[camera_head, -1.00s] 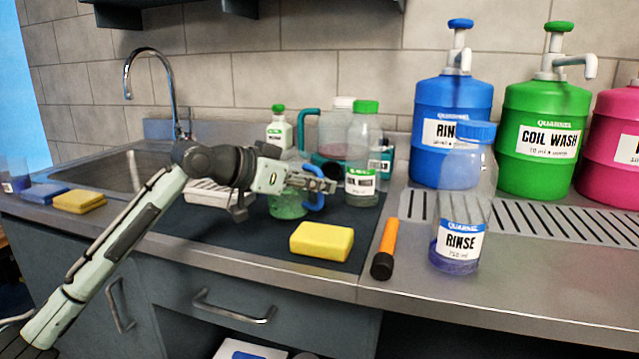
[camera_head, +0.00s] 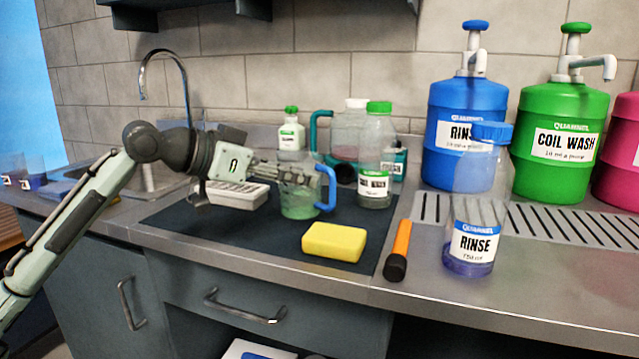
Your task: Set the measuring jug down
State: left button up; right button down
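The measuring jug (camera_head: 299,208) is clear, with a blue handle (camera_head: 328,188) on its right side and green liquid in it. It stands upright on the dark mat (camera_head: 220,228) on the counter. My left gripper (camera_head: 312,178) reaches in from the left at the jug's upper part. Its fingers overlap the jug in the picture, and their tips end just short of the handle, not around it. The fingers look parted with nothing between them, though the gap is hard to see. My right gripper is not in view.
A yellow sponge (camera_head: 334,242) lies in front of the jug. A green-capped bottle (camera_head: 377,160), a small white bottle (camera_head: 291,135) and a teal-handled jug (camera_head: 345,132) stand behind. A white tray (camera_head: 238,195) is left, an orange-handled tool (camera_head: 399,250) and rinse bottle (camera_head: 473,235) right.

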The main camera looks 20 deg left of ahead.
pick_arm(q)
jog(key=shift+v, duration=1.8)
